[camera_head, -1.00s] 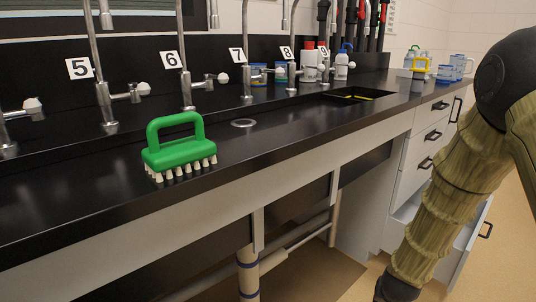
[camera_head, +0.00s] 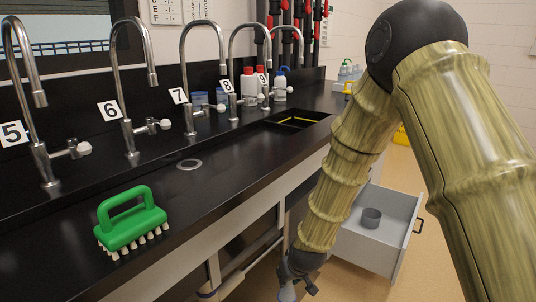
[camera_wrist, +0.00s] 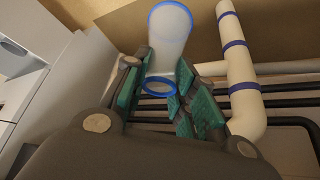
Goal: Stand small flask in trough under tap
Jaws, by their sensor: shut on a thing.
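The small flask (camera_wrist: 170,42) is a pale translucent vessel with blue rims in the wrist view. My gripper (camera_wrist: 168,88) is shut on it, with teal pads at its sides. In the head view my gripper (camera_head: 299,278) is low in front of the bench, below counter height, and only a bit of the flask shows at the bottom edge. The trough (camera_head: 316,115) is a dark recess in the black counter with yellow strips inside, near the tap labelled 8 (camera_head: 233,100) and the tap labelled 9 (camera_head: 265,90). No vessel shows in it.
A green brush (camera_head: 130,222) lies on the counter near the front edge. A drain (camera_head: 189,164) lies behind it. Bottles (camera_head: 280,88) stand behind the trough. An open drawer (camera_head: 365,240) holding a grey cup (camera_head: 371,217) juts out right of my gripper. Pipes (camera_wrist: 240,75) run under the bench.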

